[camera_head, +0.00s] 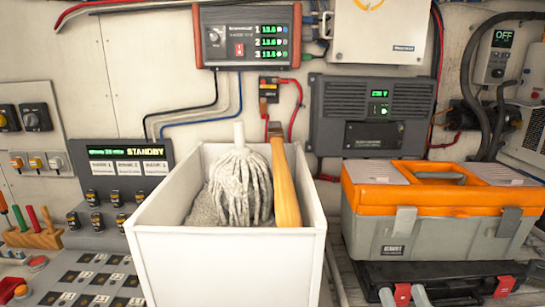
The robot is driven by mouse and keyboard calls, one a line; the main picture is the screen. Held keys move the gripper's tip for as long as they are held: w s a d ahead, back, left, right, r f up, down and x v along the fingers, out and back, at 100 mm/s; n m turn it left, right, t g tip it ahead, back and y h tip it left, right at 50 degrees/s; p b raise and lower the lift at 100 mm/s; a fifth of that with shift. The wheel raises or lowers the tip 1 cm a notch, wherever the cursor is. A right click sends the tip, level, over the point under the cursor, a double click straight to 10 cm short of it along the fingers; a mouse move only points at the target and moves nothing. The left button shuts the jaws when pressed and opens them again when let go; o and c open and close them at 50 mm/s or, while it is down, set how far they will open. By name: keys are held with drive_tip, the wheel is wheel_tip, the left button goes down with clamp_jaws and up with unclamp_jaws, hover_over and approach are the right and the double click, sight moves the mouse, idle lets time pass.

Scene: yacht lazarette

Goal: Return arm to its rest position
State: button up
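My gripper and arm are not in view in the head camera picture. No object named by the task shows here. A white open-topped bin (228,262) stands in the middle foreground. A grey string mop head (240,187) and a wooden handle (284,185) are in it, with the handle leaning up against the bin's back edge.
An orange and grey toolbox (440,215) sits on a black case (450,285) at the right. A control panel (128,180) with switches and a standby display is at the left. Wall-mounted electrical boxes (375,115) and cables fill the back wall.

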drive_tip(key=s+f+g, duration=0.2)
drive_tip(key=s+f, duration=0.3)
drive_tip(key=s, duration=0.5)
drive_tip(key=s+f+g, duration=0.3)
drive_tip(key=s+f, duration=0.3)
drive_tip(key=s, duration=0.4)
drive_tip(key=s+f+g+h, duration=0.1)
drive_tip(key=s+f+g, duration=0.1)
drive_tip(key=s+f, duration=0.4)
drive_tip(key=s, duration=0.4)
drive_tip(key=shift+m+g, duration=0.4)
drive_tip(key=shift+a+f, duration=0.1)
